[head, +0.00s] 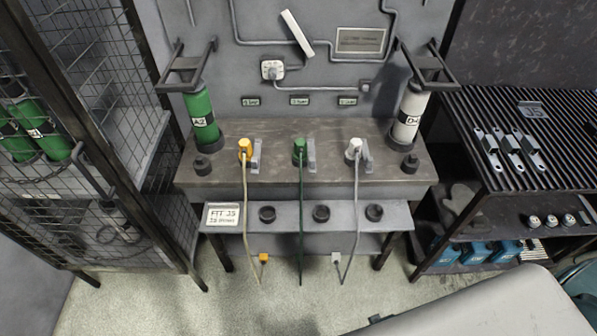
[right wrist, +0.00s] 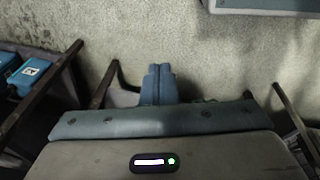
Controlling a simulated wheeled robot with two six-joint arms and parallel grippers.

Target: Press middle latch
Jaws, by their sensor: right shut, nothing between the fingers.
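The middle latch (head: 311,155) is a small upright grey metal piece on the workbench (head: 215,170). It stands just right of a green plug (head: 299,148) with a green cable. Similar latches stand beside the yellow plug (head: 245,147) on the left and the white plug (head: 354,147) on the right. My right gripper (right wrist: 160,72) is shut and empty in the right wrist view, with pale floor beyond its fingers. I cannot make out its fingers in the head view, and the latch is not identifiable in the wrist view. My left gripper is not in view.
A green cylinder (head: 201,115) and a white cylinder (head: 410,112) stand at the bench ends. Cables hang over the front edge past a lower shelf (head: 292,215). A mesh cage (head: 150,225) is left; a rack (head: 465,125) with metal brackets is right.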

